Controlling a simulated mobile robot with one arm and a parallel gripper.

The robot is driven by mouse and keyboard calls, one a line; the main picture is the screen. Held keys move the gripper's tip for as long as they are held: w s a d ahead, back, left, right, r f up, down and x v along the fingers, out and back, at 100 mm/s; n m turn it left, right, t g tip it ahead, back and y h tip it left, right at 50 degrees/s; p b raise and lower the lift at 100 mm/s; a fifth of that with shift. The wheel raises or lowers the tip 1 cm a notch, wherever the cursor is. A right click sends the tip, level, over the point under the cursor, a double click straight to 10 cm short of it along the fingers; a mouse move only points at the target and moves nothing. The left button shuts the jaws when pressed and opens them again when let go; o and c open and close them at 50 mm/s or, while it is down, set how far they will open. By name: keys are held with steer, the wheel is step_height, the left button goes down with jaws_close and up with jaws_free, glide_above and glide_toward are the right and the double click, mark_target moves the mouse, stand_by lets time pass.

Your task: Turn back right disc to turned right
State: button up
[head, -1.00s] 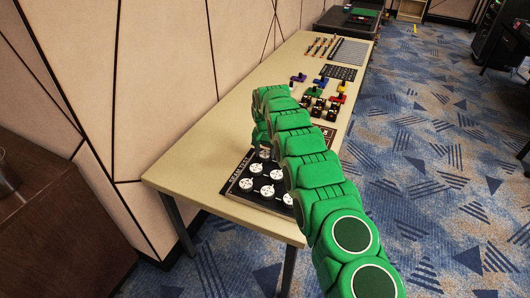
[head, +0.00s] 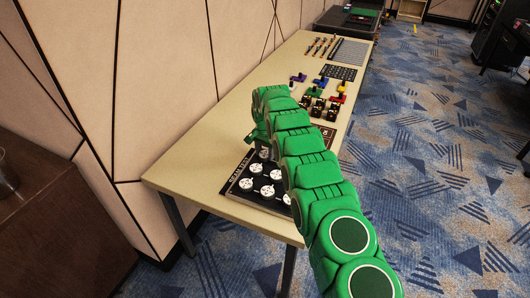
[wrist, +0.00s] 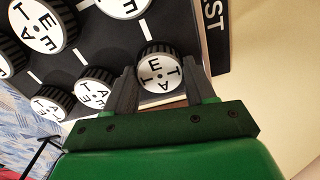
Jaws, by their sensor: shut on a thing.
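The black board (head: 234,185) lies on the near end of the table and carries several white-faced round discs, such as one at its near left (head: 246,184). My gripper (wrist: 161,66) is shut on one disc (wrist: 157,75), with a dark finger on either side of its rim. This disc has a silver-white face with black letters and a dark ridged side. In the head view this disc (head: 265,154) is at the back of the board, mostly hidden by my green arm. The board's right side is hidden there too.
Other discs stand close by in the wrist view (wrist: 92,91). Beyond the board, the beige table (head: 192,172) holds coloured blocks (head: 320,83) and a dark grid plate (head: 340,73). A panelled wall runs along the table's left side.

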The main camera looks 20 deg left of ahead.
mark_target(265, 154)
steer(key=shift+w, duration=0.1)
steer(key=o, duration=1)
steer(key=shift+o, duration=0.2)
steer(key=shift+r, duration=0.1)
steer(key=shift+r, duration=3.8)
